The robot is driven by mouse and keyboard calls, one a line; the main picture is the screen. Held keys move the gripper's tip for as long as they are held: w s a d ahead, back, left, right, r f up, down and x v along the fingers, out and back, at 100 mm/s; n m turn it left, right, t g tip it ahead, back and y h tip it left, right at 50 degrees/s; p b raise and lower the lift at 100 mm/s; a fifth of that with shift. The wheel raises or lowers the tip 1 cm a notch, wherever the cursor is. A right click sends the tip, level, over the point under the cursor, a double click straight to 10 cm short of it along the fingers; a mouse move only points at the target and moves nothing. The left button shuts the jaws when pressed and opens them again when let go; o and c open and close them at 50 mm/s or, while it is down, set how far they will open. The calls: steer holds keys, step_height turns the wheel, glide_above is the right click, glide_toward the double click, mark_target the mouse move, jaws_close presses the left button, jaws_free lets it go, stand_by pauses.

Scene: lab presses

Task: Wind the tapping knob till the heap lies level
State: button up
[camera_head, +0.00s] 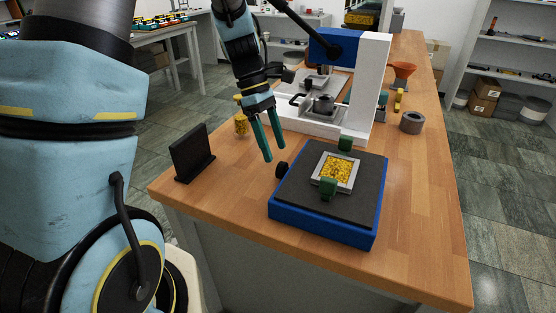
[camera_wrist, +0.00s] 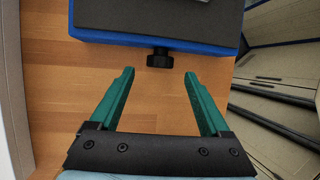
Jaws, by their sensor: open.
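The tapping unit (camera_head: 308,210) is a blue box with a dark top near the bench's front. A square metal frame (camera_head: 322,176) on its top holds yellow granules (camera_head: 338,172), with a green block on two opposite sides. Whether the granules lie level is too small to tell. The black tapping knob (camera_head: 281,170) sticks out of the box's left side; it also shows in the wrist view (camera_wrist: 160,58). My gripper (camera_head: 268,158) is open and empty, left of the knob and apart from it. In the wrist view its green fingers (camera_wrist: 158,72) point toward the knob, one either side.
A black upright plate (camera_head: 191,153) stands at the bench's left edge. A white and blue press (camera_head: 372,85) with a small pot stands behind. A jar of yellow granules (camera_head: 241,124) is beside my arm. A grey ring (camera_head: 411,122) lies at right. Bare wood lies right of the box.

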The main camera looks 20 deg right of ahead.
mark_target(280, 163)
steer(key=shift+x, duration=2.55)
steer(key=shift+s, duration=0.1)
jaws_close()
